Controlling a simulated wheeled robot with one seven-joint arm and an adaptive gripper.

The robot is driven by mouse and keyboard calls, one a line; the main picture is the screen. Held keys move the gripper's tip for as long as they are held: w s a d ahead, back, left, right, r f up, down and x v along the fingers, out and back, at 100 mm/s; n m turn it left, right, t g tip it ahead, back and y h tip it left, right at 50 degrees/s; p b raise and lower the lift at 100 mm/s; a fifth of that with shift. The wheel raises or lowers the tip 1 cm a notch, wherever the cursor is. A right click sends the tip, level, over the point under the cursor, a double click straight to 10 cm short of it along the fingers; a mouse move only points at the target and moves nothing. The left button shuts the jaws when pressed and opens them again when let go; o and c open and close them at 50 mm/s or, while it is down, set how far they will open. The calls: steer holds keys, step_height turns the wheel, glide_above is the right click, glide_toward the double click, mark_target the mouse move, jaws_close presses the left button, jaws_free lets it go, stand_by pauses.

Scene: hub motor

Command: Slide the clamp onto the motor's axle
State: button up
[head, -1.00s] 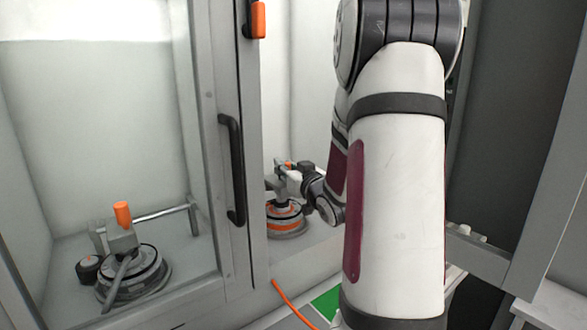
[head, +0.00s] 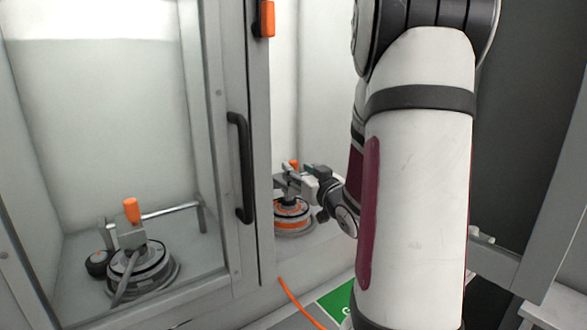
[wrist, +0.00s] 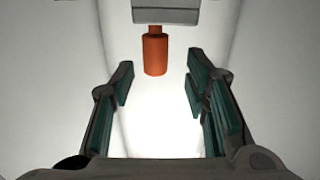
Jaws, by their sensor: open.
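A motor (head: 292,226) with an orange ring stands in the right-hand bay of the cabinet. A grey clamp (head: 284,186) with an orange handle (head: 294,164) is above it; whether it sits around the axle cannot be made out. My gripper (head: 300,172) is beside the clamp, at its right. In the wrist view my gripper (wrist: 160,82) is open, with green-padded fingers apart and nothing between them. The orange handle (wrist: 155,56) hangs in the picture just beyond the fingertips, below a grey block (wrist: 166,13).
A second motor (head: 143,272) with a similar orange-handled fixture (head: 131,215) stands behind the glass on the left. A door frame with a black handle (head: 241,168) stands between the bays, left of my arm. An orange cable (head: 295,302) runs down in front.

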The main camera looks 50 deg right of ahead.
steer(key=shift+v, duration=1.6)
